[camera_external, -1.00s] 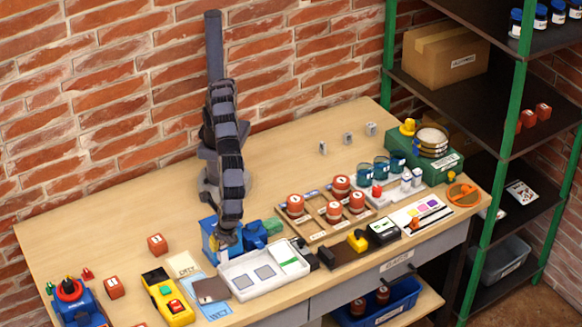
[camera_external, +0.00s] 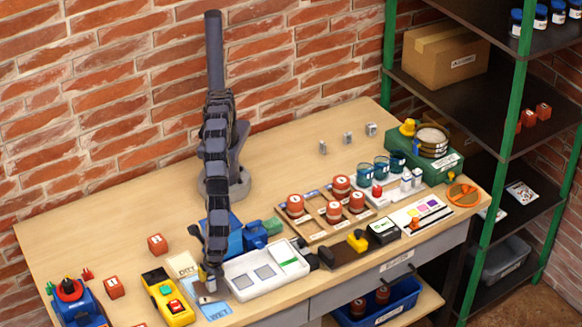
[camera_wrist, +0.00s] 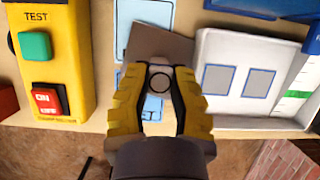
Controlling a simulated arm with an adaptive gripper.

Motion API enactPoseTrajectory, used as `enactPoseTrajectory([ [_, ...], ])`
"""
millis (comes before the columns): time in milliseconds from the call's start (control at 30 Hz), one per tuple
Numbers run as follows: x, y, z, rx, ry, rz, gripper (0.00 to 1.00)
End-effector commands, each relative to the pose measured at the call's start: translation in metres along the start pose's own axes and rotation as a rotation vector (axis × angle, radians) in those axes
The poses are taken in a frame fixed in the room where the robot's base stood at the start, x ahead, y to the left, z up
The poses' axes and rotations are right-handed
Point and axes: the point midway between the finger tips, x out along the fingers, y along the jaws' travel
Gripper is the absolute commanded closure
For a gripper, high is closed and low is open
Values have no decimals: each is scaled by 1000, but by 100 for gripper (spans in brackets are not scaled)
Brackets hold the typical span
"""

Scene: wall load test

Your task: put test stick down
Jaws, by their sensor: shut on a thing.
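My gripper (camera_external: 209,284) is low over the front edge of the table, left of the white tray (camera_external: 240,291). In the wrist view its yellow fingers (camera_wrist: 160,78) are shut on a small grey piece with a round end (camera_wrist: 160,83), which looks like the test stick seen end-on. Most of it is hidden between the fingers. A grey-brown flat piece (camera_wrist: 162,45) lies beneath and beyond the fingertips, over the light blue WET sheet (camera_external: 218,312). I cannot tell whether the stick touches it.
The DRY sheet (camera_external: 182,265) lies just behind. A yellow tester (camera_external: 166,297) with green and red buttons stands to the left. The white tray, with grey squares and a green-marked strip (camera_external: 286,256), is close on the right. A blue device (camera_external: 222,236) stands behind.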

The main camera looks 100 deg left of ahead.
Motion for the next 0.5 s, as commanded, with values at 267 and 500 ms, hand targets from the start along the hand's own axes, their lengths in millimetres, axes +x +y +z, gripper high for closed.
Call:
enactPoseTrajectory([
  [267, 1, 0, -1, 0, 0, 0, 100],
  [500, 2, 0, -1, 0, 0, 1, 62],
])
